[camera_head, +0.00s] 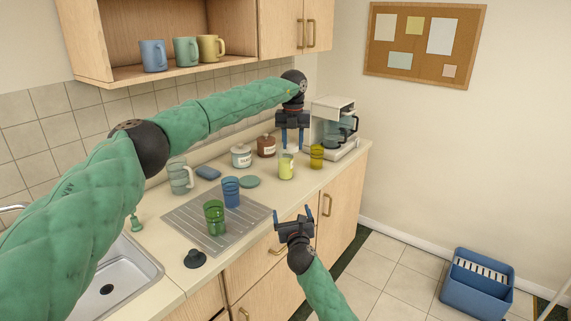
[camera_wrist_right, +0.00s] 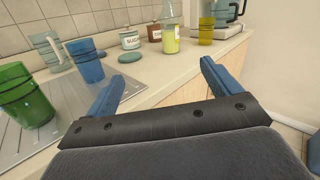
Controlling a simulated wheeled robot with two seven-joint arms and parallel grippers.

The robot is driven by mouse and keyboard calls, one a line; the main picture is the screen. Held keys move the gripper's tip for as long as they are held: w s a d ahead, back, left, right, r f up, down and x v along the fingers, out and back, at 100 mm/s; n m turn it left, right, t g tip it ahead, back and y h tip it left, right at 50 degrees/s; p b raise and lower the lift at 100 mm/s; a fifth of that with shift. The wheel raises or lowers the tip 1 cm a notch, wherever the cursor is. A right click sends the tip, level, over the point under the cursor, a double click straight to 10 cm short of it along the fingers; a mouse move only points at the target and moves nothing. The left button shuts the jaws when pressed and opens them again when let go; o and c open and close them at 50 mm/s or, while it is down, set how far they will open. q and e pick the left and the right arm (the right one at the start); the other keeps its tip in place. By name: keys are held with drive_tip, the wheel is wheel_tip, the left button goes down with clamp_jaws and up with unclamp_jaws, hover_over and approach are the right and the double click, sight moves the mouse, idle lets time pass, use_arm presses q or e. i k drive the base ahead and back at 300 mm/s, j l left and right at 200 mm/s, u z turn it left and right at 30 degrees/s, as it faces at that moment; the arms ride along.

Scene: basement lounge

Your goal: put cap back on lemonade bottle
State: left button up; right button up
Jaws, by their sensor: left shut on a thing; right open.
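The lemonade bottle (camera_head: 286,167) stands upright on the counter, with pale yellow liquid inside. It also shows in the right wrist view (camera_wrist_right: 170,40), where its top is cut off by the frame. My left gripper (camera_head: 291,141) points down directly over the bottle's neck. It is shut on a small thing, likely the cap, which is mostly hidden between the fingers. I cannot tell whether it touches the bottle's mouth. My right gripper (camera_head: 293,214) is open and empty in front of the counter's edge; its spread fingers show in the right wrist view (camera_wrist_right: 163,75).
An amber glass (camera_head: 317,156) and a coffee maker (camera_head: 333,128) stand right of the bottle. A sugar jar (camera_head: 241,156) and a brown jar (camera_head: 266,146) are left of it. A blue glass (camera_head: 231,191) and a green glass (camera_head: 214,217) stand on the drainboard (camera_head: 180,222).

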sight(284, 159)
drive_tip(key=i+j, duration=0.1)
drive_tip(key=i, duration=0.85)
